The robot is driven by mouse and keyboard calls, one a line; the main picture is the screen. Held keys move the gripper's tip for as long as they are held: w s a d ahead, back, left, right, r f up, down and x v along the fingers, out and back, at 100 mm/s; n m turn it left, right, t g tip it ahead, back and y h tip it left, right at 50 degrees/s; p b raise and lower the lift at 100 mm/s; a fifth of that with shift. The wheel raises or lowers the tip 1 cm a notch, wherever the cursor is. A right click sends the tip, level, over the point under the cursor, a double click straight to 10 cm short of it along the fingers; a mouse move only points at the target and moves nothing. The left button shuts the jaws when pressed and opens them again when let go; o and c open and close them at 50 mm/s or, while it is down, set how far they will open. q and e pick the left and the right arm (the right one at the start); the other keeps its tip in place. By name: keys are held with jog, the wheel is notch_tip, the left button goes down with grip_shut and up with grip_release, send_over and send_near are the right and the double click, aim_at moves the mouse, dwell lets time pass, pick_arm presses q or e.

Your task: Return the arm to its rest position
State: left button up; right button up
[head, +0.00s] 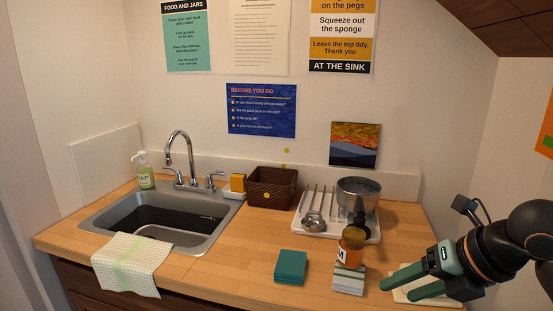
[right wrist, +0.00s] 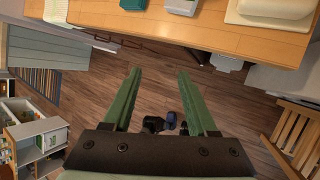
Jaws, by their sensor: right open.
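My right arm comes in from the right in the head view. Its right gripper (head: 396,284) has green fingers pointing left, over the right front part of the wooden counter (head: 225,264). In the right wrist view the two fingers of the right gripper (right wrist: 160,78) stand apart with nothing between them, and the wooden floor (right wrist: 215,95) shows beyond. The counter edge (right wrist: 205,45) crosses the top of that view. My left gripper is not in view.
A teal block (head: 291,267) lies farther left. Behind are a drying rack (head: 310,226), a metal pot (head: 357,196) and a brown basket (head: 271,188). A sink (head: 165,215) is at left.

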jog(key=s+a+m+g+y, duration=0.1)
jog(key=s+a+g+y, duration=0.3)
jog(key=a+y, duration=1.05)
jog(key=w+d+f+m+t+h+p, duration=0.1)
jog(key=w+d+f+m+t+h, duration=0.15)
jog(key=m+t, duration=0.55)
jog(key=w+d+f+m+t+h, duration=0.2)
jog(key=f+m+t, duration=0.1)
jog(key=m+t, duration=0.45)
jog(key=d+f+m+h, duration=0.5)
jog(key=f+m+h, duration=0.3)
jog(key=f+m, duration=0.3)
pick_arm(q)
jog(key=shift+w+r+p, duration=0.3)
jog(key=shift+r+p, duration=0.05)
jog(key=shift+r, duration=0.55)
pick_arm(e)
jog(key=s+f+m+g+h, duration=0.2)
jog(key=s+f+g, duration=0.1)
jog(key=s+f, duration=0.4)
jog(key=s+d+f+m+g+h, duration=0.1)
jog(key=s+f+g, duration=0.3)
jog(key=f, duration=0.9)
jog(key=s+m+h, duration=0.1)
jog(key=s, duration=0.2)
jog(key=shift+s+f, duration=0.35)
jog(key=shift+m, duration=0.25)
